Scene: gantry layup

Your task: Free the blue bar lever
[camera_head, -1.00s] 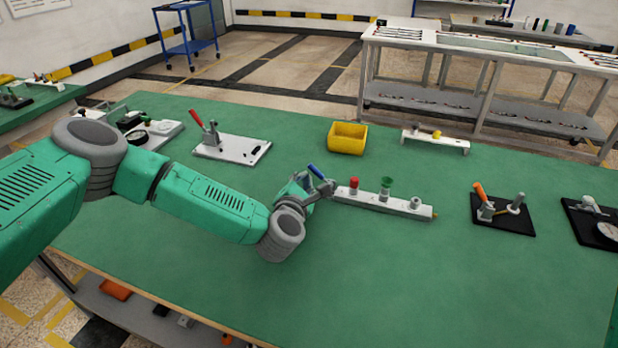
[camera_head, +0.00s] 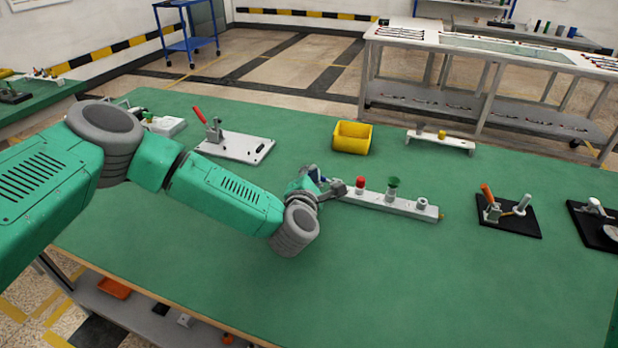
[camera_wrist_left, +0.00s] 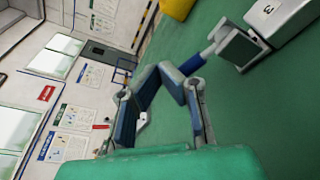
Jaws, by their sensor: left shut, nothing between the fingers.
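The blue bar lever (camera_wrist_left: 206,52) is a short blue handle on a grey clamp (camera_wrist_left: 241,49) at the end of a pale bar, whose block bears a "3" in the left wrist view. In the head view the pale bar (camera_head: 405,205) lies mid-table, with its clamp (camera_head: 338,188) at the left end. My left gripper (camera_head: 312,183) is beside that end and partly hides the lever. In the left wrist view its fingers (camera_wrist_left: 168,74) are shut and empty, close to the lever's tip; I cannot tell whether they touch it. My right gripper is out of view.
The bar carries a red knob (camera_head: 360,184), a green funnel (camera_head: 392,187) and a grey ring (camera_head: 421,203). A yellow bin (camera_head: 352,138) stands behind. A red-levered plate (camera_head: 237,147) is at left, an orange-levered black plate (camera_head: 507,215) at right. The front table is clear.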

